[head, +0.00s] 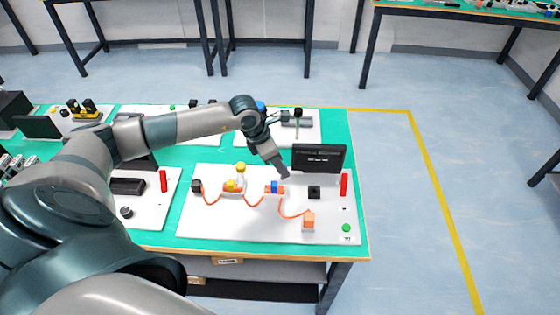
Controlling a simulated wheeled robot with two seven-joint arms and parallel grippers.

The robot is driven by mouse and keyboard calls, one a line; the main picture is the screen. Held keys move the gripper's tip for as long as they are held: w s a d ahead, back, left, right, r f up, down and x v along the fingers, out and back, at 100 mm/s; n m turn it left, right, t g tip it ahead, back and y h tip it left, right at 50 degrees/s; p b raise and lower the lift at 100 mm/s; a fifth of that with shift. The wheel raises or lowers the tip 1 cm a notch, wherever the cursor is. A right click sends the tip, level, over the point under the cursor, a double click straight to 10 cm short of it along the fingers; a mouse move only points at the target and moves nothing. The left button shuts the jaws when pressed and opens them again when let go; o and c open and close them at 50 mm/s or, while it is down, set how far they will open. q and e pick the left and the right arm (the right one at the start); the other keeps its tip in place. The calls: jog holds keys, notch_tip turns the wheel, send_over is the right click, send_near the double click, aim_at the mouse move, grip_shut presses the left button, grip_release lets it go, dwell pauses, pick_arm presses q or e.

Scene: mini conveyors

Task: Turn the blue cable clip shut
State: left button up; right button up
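The blue cable clip (274,186) is a small blue piece on an orange base, set on the white board (215,226) along the orange cable (259,198). Whether it is open or shut is too small to tell. My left arm reaches in from the left, and its gripper (284,174) points down just above and slightly right of the blue clip. It looks apart from the clip, and its fingers are too small to show whether they are open. The yellow cable clip (231,185) sits left of the blue one. My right gripper is not in view.
A white-and-yellow post (240,171) stands behind the yellow clip. A black block (196,186) and an orange block (308,220) sit at the cable's ends. A black square (314,192), red bar (343,185), green button (346,228) and dark screen (319,158) are at right.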

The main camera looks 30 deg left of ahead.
pick_arm(q)
jog(key=shift+f, duration=0.2)
jog(key=c, duration=1)
